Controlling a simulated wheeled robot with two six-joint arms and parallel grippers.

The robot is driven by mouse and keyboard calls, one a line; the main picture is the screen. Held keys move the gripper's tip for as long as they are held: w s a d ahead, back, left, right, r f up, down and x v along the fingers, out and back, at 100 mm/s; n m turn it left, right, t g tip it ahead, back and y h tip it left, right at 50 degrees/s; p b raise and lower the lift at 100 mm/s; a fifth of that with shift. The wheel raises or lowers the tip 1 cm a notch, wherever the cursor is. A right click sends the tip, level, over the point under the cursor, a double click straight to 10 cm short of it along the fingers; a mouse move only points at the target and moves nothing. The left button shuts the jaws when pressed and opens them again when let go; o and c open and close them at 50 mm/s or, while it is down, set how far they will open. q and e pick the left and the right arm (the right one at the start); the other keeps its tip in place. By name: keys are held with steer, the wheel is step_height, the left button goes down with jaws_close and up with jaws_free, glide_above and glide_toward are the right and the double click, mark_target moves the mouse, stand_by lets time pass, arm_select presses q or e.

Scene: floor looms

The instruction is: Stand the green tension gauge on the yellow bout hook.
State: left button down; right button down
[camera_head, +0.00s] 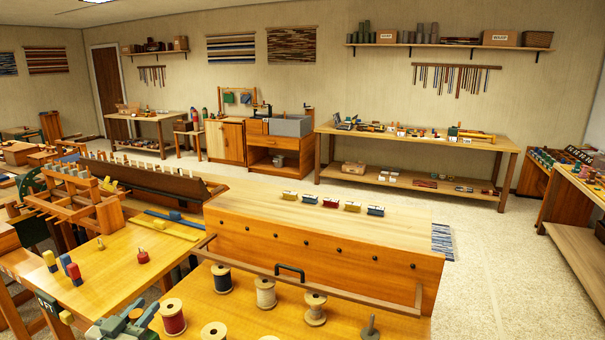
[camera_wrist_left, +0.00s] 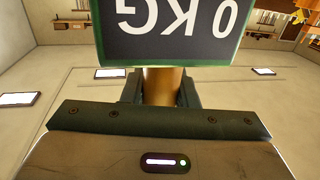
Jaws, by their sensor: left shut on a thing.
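The green tension gauge (camera_wrist_left: 172,30) fills the top of the left wrist view, a dark plate with a green rim and upside-down white "0 KG" lettering. A brass-coloured stem (camera_wrist_left: 162,85) below the plate is between the jaws of my left gripper (camera_wrist_left: 161,92), which is shut on it. In the head view my left gripper (camera_head: 125,326) is at the bottom edge, partly cut off; I cannot clearly pick out the gauge there. A long yellow piece with a small block, apparently the yellow bout hook (camera_head: 170,229), lies across the wooden table beside a blue one. My right gripper is not in view.
Blue, yellow and red pegs (camera_head: 65,262) stand on the left of the table, with a small red knob (camera_head: 143,256). Thread spools (camera_head: 173,317) stand on a tray at the front. A wooden loom frame (camera_head: 75,205) rises behind the table.

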arm_select(q)
steer(key=d+f, duration=0.1)
steer(key=d, duration=0.1)
steer(key=s+d+f, duration=0.1)
steer(key=d+f, duration=0.1)
steer(key=shift+s+d+f, duration=0.15)
steer(key=shift+f, duration=0.15)
steer(key=s+d+f+n+y+b, duration=0.2)
steer(key=s+d+f+y, duration=0.1)
steer(key=s+d, duration=0.7)
steer(key=s+f, duration=0.1)
steer(key=s, duration=0.2)
steer(key=shift+d+f, duration=0.2)
steer(key=shift+f, duration=0.2)
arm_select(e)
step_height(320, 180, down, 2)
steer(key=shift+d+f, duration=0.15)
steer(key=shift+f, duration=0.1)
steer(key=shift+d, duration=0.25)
arm_select(q)
steer(key=shift+a, duration=0.2)
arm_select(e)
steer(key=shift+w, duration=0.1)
